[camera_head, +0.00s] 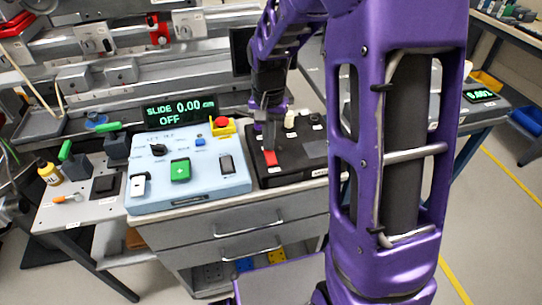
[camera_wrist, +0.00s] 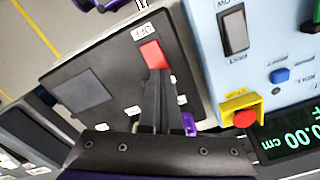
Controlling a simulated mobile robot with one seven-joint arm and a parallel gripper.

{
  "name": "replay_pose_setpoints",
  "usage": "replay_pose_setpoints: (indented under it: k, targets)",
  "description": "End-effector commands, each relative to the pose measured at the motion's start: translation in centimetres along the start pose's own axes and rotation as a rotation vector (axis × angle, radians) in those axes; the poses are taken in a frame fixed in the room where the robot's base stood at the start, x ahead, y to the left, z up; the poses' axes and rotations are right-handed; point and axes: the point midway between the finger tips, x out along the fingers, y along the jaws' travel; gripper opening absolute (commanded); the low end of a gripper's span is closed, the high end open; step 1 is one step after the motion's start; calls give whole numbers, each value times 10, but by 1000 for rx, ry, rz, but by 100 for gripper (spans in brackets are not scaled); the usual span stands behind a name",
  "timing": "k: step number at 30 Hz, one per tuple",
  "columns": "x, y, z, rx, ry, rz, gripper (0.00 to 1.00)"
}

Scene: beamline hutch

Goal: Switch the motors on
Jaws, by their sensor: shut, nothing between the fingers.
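A black control box (camera_head: 315,158) sits on the bench and carries a red rocker switch (camera_head: 270,158). In the wrist view the red switch (camera_wrist: 152,55) has a small white label beside it, only partly readable. My gripper (camera_head: 269,145) is shut and empty, pointing down over the black box. In the wrist view its fingertips (camera_wrist: 158,72) are at the near end of the red switch, covering that end; whether they touch it I cannot tell. A display (camera_head: 180,110) reads "SLIDE 0.00 cm OFF".
A light blue panel (camera_head: 205,185) left of the black box holds a green button (camera_head: 180,170), a black knob (camera_head: 158,150), a dark rocker (camera_head: 226,163) and a red emergency button (camera_head: 222,122) on a yellow base. Drawers (camera_head: 235,225) lie below. My arm hides the right side.

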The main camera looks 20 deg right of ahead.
Motion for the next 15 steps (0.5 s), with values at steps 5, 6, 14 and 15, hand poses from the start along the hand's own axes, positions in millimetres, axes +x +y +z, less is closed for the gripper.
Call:
replay_pose_setpoints:
  k: [5,6,14,15]
  targets:
    - [3,0,0,0,-1,1,0]
    - [4,0,0,0,-1,1,0]
    - [8,0,0,0,-1,1,0]
    - [8,0,0,0,-1,0,0]
